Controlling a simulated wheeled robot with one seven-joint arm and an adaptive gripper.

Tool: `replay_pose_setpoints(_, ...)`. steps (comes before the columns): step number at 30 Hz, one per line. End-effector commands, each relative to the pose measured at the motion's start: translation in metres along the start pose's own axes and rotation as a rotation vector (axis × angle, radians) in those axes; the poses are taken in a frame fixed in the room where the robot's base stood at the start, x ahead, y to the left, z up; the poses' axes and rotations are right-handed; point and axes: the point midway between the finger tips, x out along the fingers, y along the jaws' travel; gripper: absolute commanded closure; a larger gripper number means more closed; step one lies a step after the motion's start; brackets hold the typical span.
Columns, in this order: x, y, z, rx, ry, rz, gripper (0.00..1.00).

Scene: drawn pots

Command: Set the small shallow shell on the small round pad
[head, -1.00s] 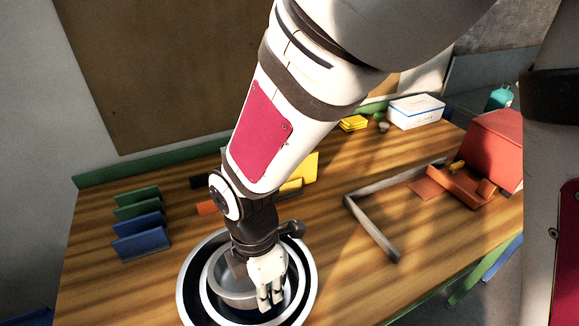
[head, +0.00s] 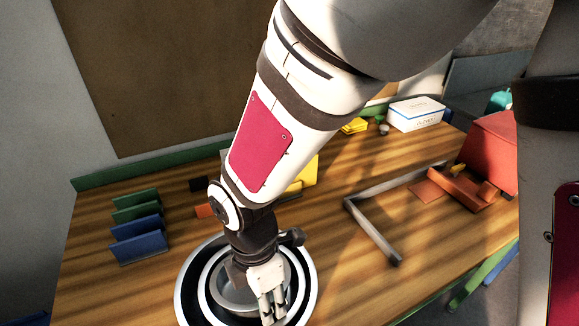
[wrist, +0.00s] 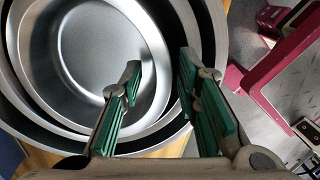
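Round metal shells stand nested at the table's near edge in the head view. The innermost, smallest one (head: 228,294) is silver and looks like the small shallow shell; it fills the upper left of the wrist view (wrist: 92,45). A larger dark shell with a pale rim (head: 181,290) surrounds it. My gripper (head: 273,316) points down over the right front of the nest. In the wrist view its green-padded fingers (wrist: 160,82) are apart, with shell rims showing between them. I cannot tell whether they touch a rim. I cannot make out a small round pad.
Green and blue upright racks (head: 139,238) stand at the left. A grey angled bar (head: 372,230) lies right of the nest. A red bin (head: 490,150) and a white box (head: 416,114) are farther back. Bare wood lies between the nest and the bar.

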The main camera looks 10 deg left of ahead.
Motion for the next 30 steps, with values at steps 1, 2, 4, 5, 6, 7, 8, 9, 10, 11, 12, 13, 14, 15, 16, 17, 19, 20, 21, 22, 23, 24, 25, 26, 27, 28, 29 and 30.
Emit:
replay_pose_setpoints(1,0.0,0.0,0.0,0.0,0.0,0.0,0.7)
replay_pose_setpoints(2,0.0,0.0,0.0,0.0,0.0,0.0,0.7)
replay_pose_setpoints(4,-0.001,0.0,0.0,0.0,0.0,0.001,0.7)
replay_pose_setpoints(5,-0.002,0.0,0.0,0.0,0.0,0.001,0.7)
replay_pose_setpoints(6,-0.005,-0.001,-0.001,0.0,0.0,0.001,0.7)
replay_pose_setpoints(7,-0.007,-0.001,-0.001,0.0,0.0,0.002,0.7)
replay_pose_setpoints(8,-0.011,-0.002,-0.001,0.0,0.0,0.003,0.7)
replay_pose_setpoints(9,-0.016,-0.002,-0.001,0.001,0.0,0.004,0.7)
replay_pose_setpoints(10,-0.02,0.0,0.0,0.001,0.001,0.007,0.7)
replay_pose_setpoints(11,-0.025,0.0,0.0,0.0,0.001,0.008,0.7)
replay_pose_setpoints(12,-0.033,0.001,0.0,0.001,0.001,0.008,0.7)
replay_pose_setpoints(13,-0.039,0.001,0.001,0.001,0.001,0.008,0.7)
replay_pose_setpoints(14,-0.045,0.001,0.001,0.001,0.001,0.009,0.7)
replay_pose_setpoints(15,-0.054,0.001,0.001,0.001,0.001,0.009,0.7)
replay_pose_setpoints(16,-0.061,0.001,0.001,0.001,0.001,0.008,0.7)
replay_pose_setpoints(17,-0.068,0.001,0.001,0.001,0.001,0.008,0.7)
replay_pose_setpoints(19,-0.083,0.001,0.001,0.001,0.001,0.008,0.7)
replay_pose_setpoints(20,-0.088,0.0,0.001,0.001,0.001,0.006,0.7)
replay_pose_setpoints(21,-0.096,0.001,0.0,0.001,0.001,0.006,0.7)
replay_pose_setpoints(22,-0.101,0.0,0.0,0.001,0.001,0.006,0.7)
replay_pose_setpoints(23,-0.106,0.0,0.0,0.001,0.001,0.005,0.7)
replay_pose_setpoints(24,-0.112,0.0,0.0,0.001,0.001,0.005,0.7)
replay_pose_setpoints(25,-0.116,0.0,0.0,0.0,0.001,0.004,0.7)
replay_pose_setpoints(26,-0.119,0.0,0.0,0.0,0.001,0.004,0.7)
replay_pose_setpoints(27,-0.123,0.0,0.0,0.0,0.001,0.003,0.7)
replay_pose_setpoints(28,-0.125,0.0,0.0,0.0,0.001,0.003,0.7)
replay_pose_setpoints(29,-0.127,0.0,0.0,0.0,0.001,0.003,0.7)
replay_pose_setpoints(30,-0.13,-0.001,0.001,0.005,0.001,0.003,0.7)
